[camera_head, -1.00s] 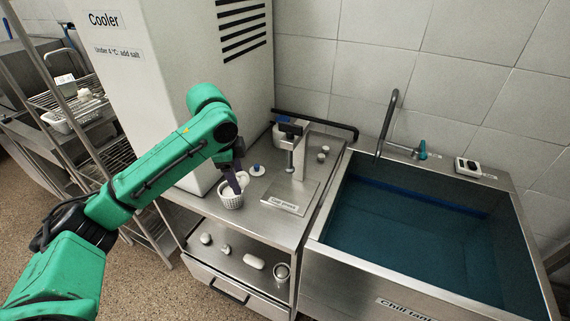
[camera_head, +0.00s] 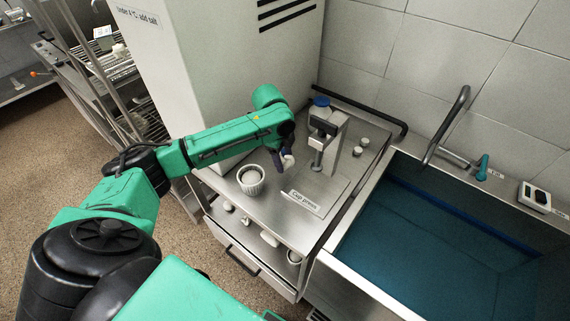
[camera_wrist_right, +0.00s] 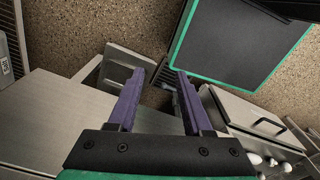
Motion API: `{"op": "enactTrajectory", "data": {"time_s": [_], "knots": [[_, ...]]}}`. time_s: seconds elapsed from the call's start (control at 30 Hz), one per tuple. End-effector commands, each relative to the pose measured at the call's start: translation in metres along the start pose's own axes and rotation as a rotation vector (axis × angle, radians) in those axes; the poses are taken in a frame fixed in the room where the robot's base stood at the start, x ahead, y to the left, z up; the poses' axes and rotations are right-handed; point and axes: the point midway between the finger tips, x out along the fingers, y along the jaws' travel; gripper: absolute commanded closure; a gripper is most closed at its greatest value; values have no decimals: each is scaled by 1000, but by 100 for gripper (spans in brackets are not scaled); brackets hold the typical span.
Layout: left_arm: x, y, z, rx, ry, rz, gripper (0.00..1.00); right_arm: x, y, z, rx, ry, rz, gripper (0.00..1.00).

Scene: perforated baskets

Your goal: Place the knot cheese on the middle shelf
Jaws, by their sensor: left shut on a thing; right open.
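My left gripper (camera_head: 284,158) is shut on a small white thing (camera_head: 288,161) just above the steel bench, between a white perforated basket and the press. The fingers partly cover it, so I cannot tell whether it is the knot cheese. Several small white pieces, one of them (camera_head: 246,221), lie on the bench's lower shelf; I cannot tell which is a knot. A wire rack (camera_head: 128,72) with shelves stands at the left; its middle shelf is partly hidden by posts. My right gripper (camera_wrist_right: 160,78) is open and empty in the right wrist view.
The white basket (camera_head: 251,180) stands on the bench's left edge. The labelled press (camera_head: 327,150) stands right of my left gripper, with a blue-topped container (camera_head: 320,106) behind. A tall white cooler (camera_head: 215,70) stands between rack and bench. A water-filled tank (camera_head: 440,240) is at right.

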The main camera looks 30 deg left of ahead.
Motion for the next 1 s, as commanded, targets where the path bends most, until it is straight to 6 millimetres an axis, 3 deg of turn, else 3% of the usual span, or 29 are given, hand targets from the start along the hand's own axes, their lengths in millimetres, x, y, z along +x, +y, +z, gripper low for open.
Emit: {"op": "enactTrajectory", "data": {"time_s": [0.1, 0.17, 0.27, 0.53, 0.57, 0.6, 0.63, 0.87, 1.0], "knots": [[21, 4, 2, 0, -1, 4, 91, -5, 2, -26, -1, 43, 3, 50], [32, 6, 3, -1, 1, 3, 91, -7, 3, -32, -1, 52, 4, 50], [44, 7, 4, 1, 0, 1, 91, -8, 3, -30, -1, 49, 4, 50], [46, 7, 4, 0, 0, 0, 91, -6, 2, -10, -1, 16, 3, 50], [46, 7, 4, 0, 0, 0, 25, -6, 2, -10, -1, 16, 3, 50], [46, 7, 4, 0, 0, 0, 10, -7, 3, -10, -2, 16, 4, 50], [46, 7, 4, 0, 0, 0, 6, -7, 3, -10, -2, 16, 4, 50], [45, 7, 4, 0, 0, 0, 6, -7, 6, -12, -2, 19, 8, 50], [31, 6, 5, -1, -1, -2, 6, -5, 7, -12, -1, 21, 9, 50]]}}
